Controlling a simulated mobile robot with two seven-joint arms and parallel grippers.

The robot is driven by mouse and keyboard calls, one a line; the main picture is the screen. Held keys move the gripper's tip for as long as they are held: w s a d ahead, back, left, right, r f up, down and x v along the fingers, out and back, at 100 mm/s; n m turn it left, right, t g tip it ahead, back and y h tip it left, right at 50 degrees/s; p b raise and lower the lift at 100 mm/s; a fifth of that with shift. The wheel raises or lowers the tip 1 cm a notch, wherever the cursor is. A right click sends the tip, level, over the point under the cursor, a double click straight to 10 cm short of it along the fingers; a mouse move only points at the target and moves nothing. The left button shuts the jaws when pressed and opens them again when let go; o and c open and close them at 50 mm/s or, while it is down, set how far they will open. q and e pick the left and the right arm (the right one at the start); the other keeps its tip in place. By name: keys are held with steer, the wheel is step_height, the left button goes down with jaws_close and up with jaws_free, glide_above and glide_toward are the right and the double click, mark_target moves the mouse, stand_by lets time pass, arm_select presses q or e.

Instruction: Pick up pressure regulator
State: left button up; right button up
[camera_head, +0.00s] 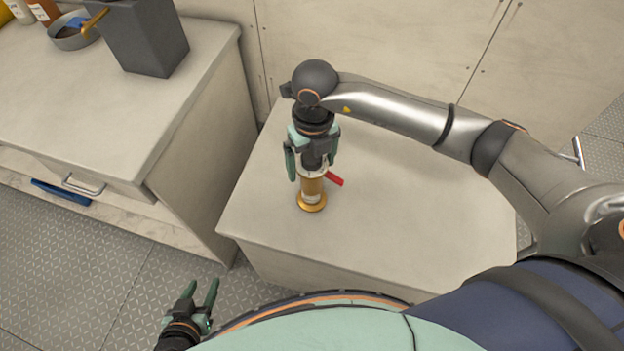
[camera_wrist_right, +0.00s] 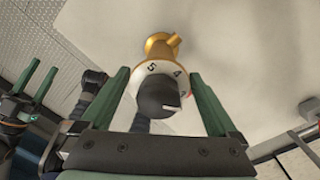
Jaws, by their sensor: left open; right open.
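In the right wrist view the regulator (camera_wrist_right: 160,75) shows a numbered white dial ring and a dark knob between the fingers. My right gripper (camera_head: 311,172) is open, pointing down over the regulator's top, with its green fingers on either side. Whether the fingers touch it cannot be told. My left gripper (camera_head: 202,292) is open and empty, low at the left, apart from the regulator. It also shows in the right wrist view (camera_wrist_right: 42,80).
The pale cabinet (camera_head: 440,215) top is otherwise clear around the regulator. A counter (camera_head: 90,95) at the left bears a dark grey bin (camera_head: 145,38), a round pan (camera_head: 72,36) and bottles. A gap of floor (camera_head: 200,268) separates me from the counter.

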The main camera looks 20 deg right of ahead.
steer(key=shift+f, duration=0.5)
steer(key=shift+r, duration=0.1)
jaws_close()
stand_by(0.3)
